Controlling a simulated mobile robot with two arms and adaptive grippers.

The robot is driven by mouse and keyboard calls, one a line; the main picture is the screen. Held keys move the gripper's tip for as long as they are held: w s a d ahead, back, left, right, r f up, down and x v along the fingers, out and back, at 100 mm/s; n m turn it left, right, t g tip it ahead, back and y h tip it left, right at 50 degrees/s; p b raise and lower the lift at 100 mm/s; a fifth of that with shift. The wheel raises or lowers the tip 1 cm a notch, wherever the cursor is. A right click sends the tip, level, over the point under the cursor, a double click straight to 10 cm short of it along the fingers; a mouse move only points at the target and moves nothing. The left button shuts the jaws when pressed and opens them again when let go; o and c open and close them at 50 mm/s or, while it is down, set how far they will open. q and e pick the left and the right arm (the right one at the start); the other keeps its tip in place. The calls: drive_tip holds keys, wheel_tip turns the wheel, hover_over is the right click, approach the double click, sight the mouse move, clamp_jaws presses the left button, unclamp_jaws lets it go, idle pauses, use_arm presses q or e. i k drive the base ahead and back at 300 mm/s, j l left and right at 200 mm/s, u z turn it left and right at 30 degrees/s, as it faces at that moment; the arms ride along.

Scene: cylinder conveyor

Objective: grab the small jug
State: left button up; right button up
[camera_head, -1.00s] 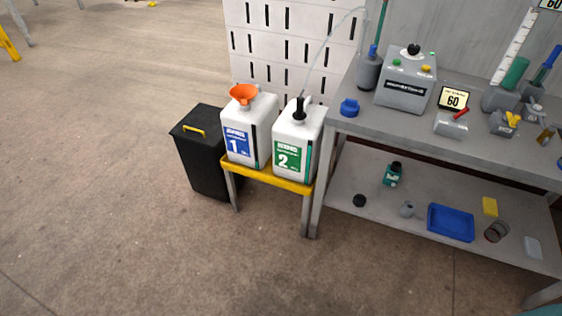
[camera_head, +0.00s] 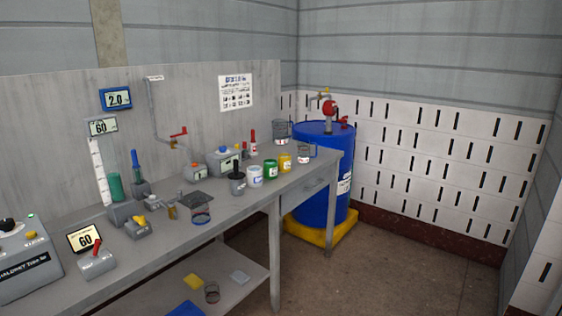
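Two clear jugs stand at the far right end of the grey workbench. One jug (camera_head: 281,131) is at the back edge near the blue drum. The other jug (camera_head: 304,153) is nearer the front corner, looks a little smaller and has a handle on its right side. I cannot tell for certain which is the small jug. Neither of my grippers is in view.
The workbench (camera_head: 237,202) carries a row of small cans (camera_head: 255,176), grey devices and a tap pipe. A blue drum (camera_head: 323,183) stands on a yellow base past its right end. The lower shelf (camera_head: 235,266) holds a few items. Floor at the right is clear.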

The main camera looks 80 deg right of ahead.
sight(304, 146)
drive_tip(key=z, duration=2.75)
drive_tip(key=i+l+z, duration=0.1)
drive_tip(key=i, duration=0.5)
